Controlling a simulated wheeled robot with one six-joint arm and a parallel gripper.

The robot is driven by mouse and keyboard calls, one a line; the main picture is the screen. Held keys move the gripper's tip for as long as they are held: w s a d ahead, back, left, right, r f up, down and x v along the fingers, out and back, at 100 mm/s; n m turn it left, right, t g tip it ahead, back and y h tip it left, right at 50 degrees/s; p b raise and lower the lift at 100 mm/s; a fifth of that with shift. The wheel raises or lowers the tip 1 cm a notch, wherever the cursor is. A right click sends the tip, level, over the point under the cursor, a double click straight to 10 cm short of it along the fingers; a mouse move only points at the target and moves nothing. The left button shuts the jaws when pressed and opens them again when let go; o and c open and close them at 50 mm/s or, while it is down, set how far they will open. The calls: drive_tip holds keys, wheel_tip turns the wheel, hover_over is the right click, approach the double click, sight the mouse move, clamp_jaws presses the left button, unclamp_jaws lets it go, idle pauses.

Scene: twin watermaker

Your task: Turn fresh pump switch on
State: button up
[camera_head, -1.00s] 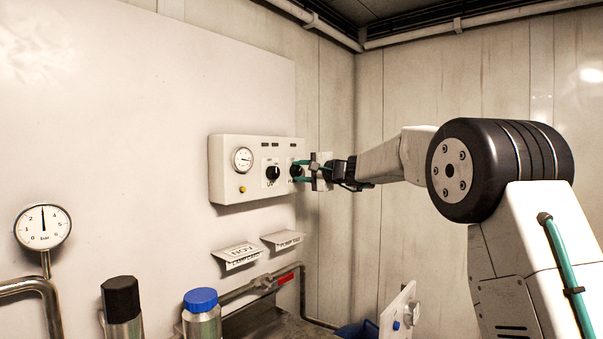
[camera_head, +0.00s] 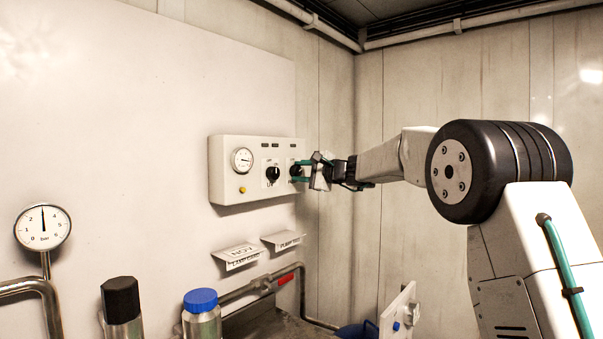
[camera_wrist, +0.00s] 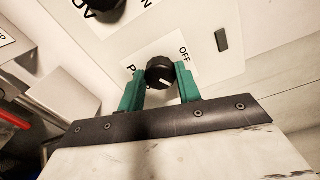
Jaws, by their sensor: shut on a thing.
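The fresh pump switch (camera_wrist: 160,74) is a black rotary knob on a white label, with "OFF" and a letter "P" readable beside it in the wrist view. My gripper (camera_wrist: 160,82) has its green fingers on both sides of this knob and is shut on it. The wrist is rolled relative to the panel. In the head view my gripper (camera_head: 304,170) is at the right end of the white control panel (camera_head: 226,170), at the right-hand knob (camera_head: 295,170), which the fingers partly hide. The knob's exact pointer direction is hard to read.
Below are tilted label cards (camera_head: 238,257), pipes, a blue-capped bottle (camera_head: 201,315) and a black-capped one (camera_head: 121,300). The right wall is close behind my gripper.

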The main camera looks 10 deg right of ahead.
drive_tip(key=o, duration=1)
drive_tip(key=shift+f, duration=0.1)
drive_tip(key=v, duration=0.7)
drive_tip(key=shift+s+d, duration=0.25)
drive_tip(key=shift+s, duration=0.1)
